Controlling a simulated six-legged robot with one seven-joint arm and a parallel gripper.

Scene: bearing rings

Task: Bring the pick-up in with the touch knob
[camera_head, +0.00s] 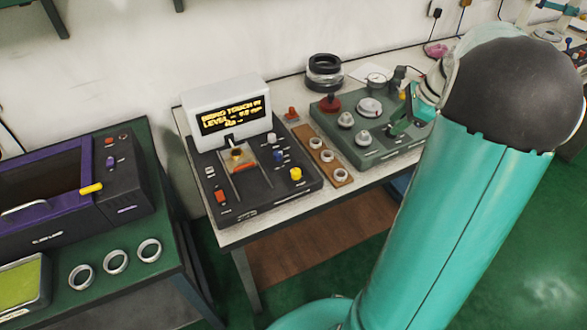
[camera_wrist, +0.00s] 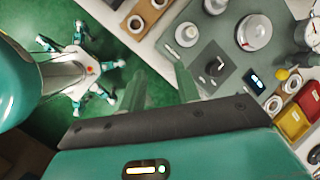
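The green-grey machine (camera_head: 375,150) stands on the right of the white bench. No label shows which one is the touch knob. A dark block (camera_head: 398,74) at the machine's back right may be the pick-up; I cannot be sure. My gripper (camera_wrist: 165,85) is open and empty, its green fingers apart, with the black knob to the right of the fingertips in the wrist view. My gripper also shows over the machine's right end (camera_head: 404,122).
A white-hooded display (camera_head: 228,112) with amber text stands left of the machine. A wooden strip with rings (camera_head: 323,156) lies between them. Red (camera_wrist: 290,122) and yellow bins lie at right in the wrist view.

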